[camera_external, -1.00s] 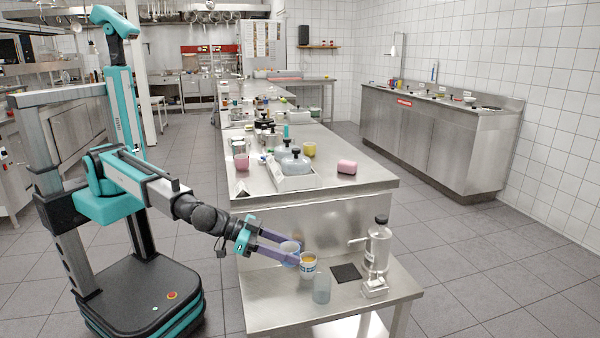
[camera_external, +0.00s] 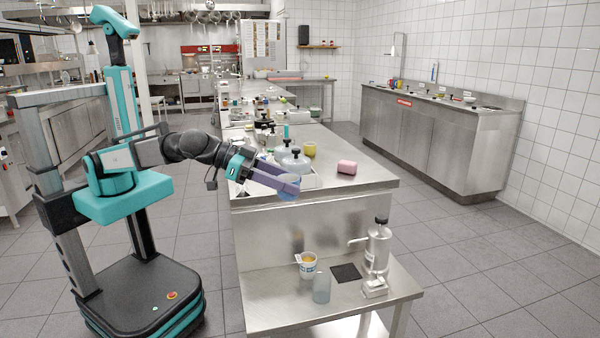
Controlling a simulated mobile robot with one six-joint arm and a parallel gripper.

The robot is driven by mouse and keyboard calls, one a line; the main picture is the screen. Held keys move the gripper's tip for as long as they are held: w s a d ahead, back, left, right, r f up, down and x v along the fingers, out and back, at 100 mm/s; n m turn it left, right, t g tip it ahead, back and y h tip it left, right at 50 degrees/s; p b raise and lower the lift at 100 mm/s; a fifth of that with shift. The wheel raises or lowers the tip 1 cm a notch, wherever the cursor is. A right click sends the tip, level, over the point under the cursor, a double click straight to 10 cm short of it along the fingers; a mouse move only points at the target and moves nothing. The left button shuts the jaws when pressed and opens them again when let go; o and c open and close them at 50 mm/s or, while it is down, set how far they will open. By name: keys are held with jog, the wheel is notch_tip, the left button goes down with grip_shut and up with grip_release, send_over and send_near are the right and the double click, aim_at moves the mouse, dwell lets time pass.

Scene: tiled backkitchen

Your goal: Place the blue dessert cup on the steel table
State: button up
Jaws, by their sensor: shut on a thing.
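My gripper (camera_external: 287,187) is shut on the blue dessert cup (camera_external: 290,189), a small pale blue cup between the purple fingers. It is raised clear of the low front table, in front of the near left edge of the higher steel table (camera_external: 365,185). The fingers hide part of the cup. The low steel table (camera_external: 275,308) stands below. I cannot tell which steel surface the task names.
The higher table holds a pink cup (camera_external: 347,167), a yellow cup (camera_external: 310,149) and lidded containers (camera_external: 295,162).

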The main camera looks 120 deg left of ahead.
notch_tip(320, 180, up, 2)
jog(key=shift+r, duration=1.15)
jog(key=s+a+f+n+g+y+p, duration=0.3)
jog(key=s+a+n+g+y+p, duration=0.35)
jog(key=s+a+p, duration=0.55)
jog(key=s+a+r+n+g+p, duration=0.1)
jog(key=s+a+n+g+p, duration=0.15)
jog(key=s, duration=0.35)
jog(key=s+a+r+n+g+y+p, duration=0.1)
jog(key=s+a+n+g+p, duration=0.15)
jog(key=s, duration=0.45)
jog(key=s+a+r+n+g+p, duration=0.1)
jog(key=s+a+n+g, duration=0.1)
jog(key=s+a, duration=0.3)
jog(key=shift+t, duration=0.25)
jog(key=shift+s+d+f, duration=0.15)
jog(key=shift+d+f, duration=0.1)
jog(key=shift+f, duration=0.6)
jog(key=shift+s+d+f, duration=0.2)
jog(key=shift+d+f, duration=0.05)
jog(key=shift+f, duration=0.65)
jog(key=shift+s+d+f, duration=0.15)
jog(key=shift+d+f, duration=0.1)
jog(key=shift+f, duration=0.6)
jog(key=shift+f, duration=0.15)
jog(key=shift+f+p, duration=0.6)
jog(key=shift+f, duration=1.45)
